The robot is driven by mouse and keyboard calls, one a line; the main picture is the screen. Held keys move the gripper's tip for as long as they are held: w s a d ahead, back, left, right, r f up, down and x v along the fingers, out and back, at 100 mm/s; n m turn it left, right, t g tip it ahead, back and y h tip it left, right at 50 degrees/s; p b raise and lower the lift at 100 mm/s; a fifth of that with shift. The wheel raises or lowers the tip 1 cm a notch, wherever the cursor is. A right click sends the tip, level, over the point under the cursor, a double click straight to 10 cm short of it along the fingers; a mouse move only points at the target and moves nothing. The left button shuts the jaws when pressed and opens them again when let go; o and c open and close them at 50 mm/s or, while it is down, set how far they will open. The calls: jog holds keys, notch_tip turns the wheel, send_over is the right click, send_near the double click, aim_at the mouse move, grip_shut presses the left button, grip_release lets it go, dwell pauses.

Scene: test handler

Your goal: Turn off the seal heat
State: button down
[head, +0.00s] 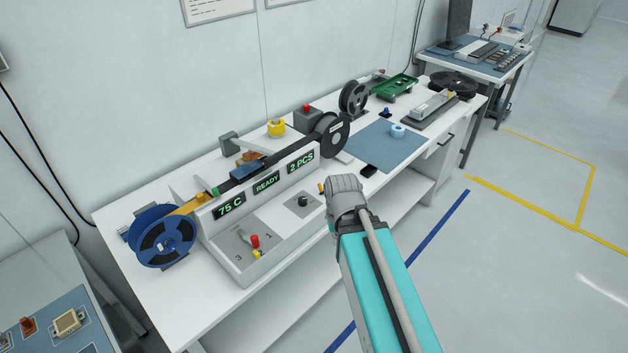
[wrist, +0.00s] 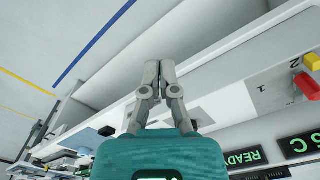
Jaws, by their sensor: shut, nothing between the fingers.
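The taping machine (head: 232,262) stands on the white bench; its green displays read 75 C (head: 229,206), READY and 2 PCS. The red knob (wrist: 306,86) and yellow knob (wrist: 313,62) also show at the right of the wrist view, near printed numerals. I cannot read which control is the seal heat. My gripper (wrist: 160,66) is shut and empty, apart from these knobs; in the head view my arm hides its fingers.
A blue reel (head: 161,238) is at the machine's left end and a dark reel (head: 331,135) at its right. A blue mat (head: 385,150) with a light-blue roll (head: 398,131) lies farther right. The floor (head: 505,250) in front of the bench is clear.

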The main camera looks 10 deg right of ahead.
jog(key=shift+w, duration=0.1)
notch_tip(320, 180, up, 4)
jog(key=n+t+y+p, duration=0.2)
jog(key=n+p, duration=0.2)
jog(key=n, duration=0.3)
send_over(308, 185)
jog(key=s+d, duration=0.2)
jog(key=shift+a, duration=0.2)
jog(key=shift+f+b, duration=0.2)
jog(key=shift+b, duration=0.25)
jog(key=b+x, duration=0.9)
jog(key=shift+d+f+b, duration=0.1)
jog(key=shift+f+b, duration=0.2)
jog(key=shift+f, duration=0.15)
jog(key=shift+s+d+r+p, duration=0.5)
jog(key=shift+s, duration=0.2)
jog(key=shift+s+d+r+p, duration=0.5)
jog(key=shift+s+d, duration=0.05)
jog(key=shift+s, duration=0.15)
